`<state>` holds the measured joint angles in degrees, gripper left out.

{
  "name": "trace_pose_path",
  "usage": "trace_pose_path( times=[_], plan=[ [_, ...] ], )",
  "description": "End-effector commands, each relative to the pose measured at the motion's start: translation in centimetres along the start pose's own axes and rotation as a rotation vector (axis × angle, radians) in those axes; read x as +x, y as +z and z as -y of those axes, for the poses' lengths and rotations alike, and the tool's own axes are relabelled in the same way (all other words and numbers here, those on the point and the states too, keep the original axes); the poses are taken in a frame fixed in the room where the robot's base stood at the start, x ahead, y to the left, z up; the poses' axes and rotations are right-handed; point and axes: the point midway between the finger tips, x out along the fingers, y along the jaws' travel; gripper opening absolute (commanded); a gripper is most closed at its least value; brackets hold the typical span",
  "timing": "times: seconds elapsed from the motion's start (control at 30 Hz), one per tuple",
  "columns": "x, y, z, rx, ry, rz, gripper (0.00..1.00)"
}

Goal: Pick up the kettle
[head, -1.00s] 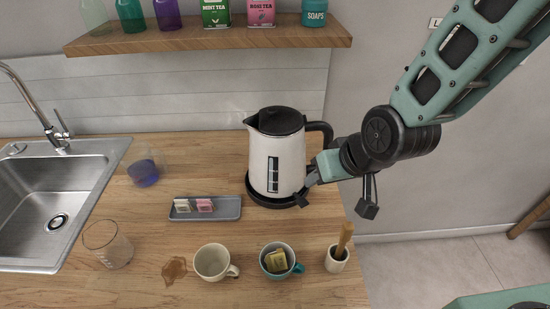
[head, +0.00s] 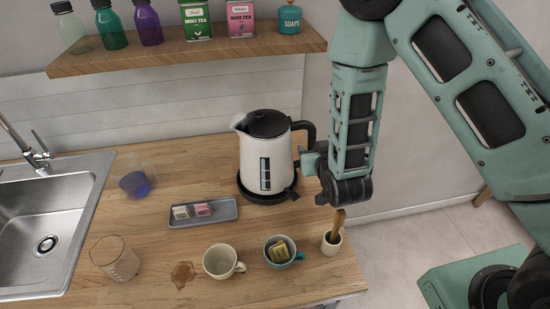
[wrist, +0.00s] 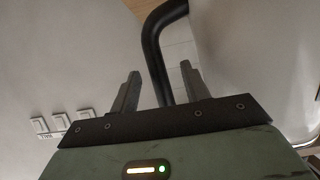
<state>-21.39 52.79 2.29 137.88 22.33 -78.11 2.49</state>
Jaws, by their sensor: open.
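The kettle (head: 255,160) is white with a black lid and black handle, and stands upright on its black base on the wooden counter. Its handle (head: 309,132) is on the right side. My gripper (head: 305,160) is at the handle side, mostly hidden behind my arm in the head view. In the wrist view, the two fingers of my gripper (wrist: 160,90) are apart, with the black kettle handle (wrist: 155,50) passing between them. The fingers are not closed on it. The pale kettle body (wrist: 245,60) fills the right side of the wrist view.
A grey tray (head: 222,219) with small packets lies in front of the kettle. A cream mug (head: 219,261), a teal cup (head: 293,255) and a small pot (head: 331,243) with a wooden pestle stand near the front edge. A shelf (head: 180,59) hangs above; a sink (head: 50,220) is left.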

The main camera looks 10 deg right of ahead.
Motion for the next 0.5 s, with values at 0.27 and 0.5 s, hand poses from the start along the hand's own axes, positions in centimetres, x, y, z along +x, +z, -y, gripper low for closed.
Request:
trace_pose_path(
  times=[0.27,0.5],
  plan=[
    [3.0,-0.1,-0.4,0.0,-0.001,0.002,0.46],
    [5.1,0.2,-0.3,0.0,-0.001,0.001,0.46]
  ],
)
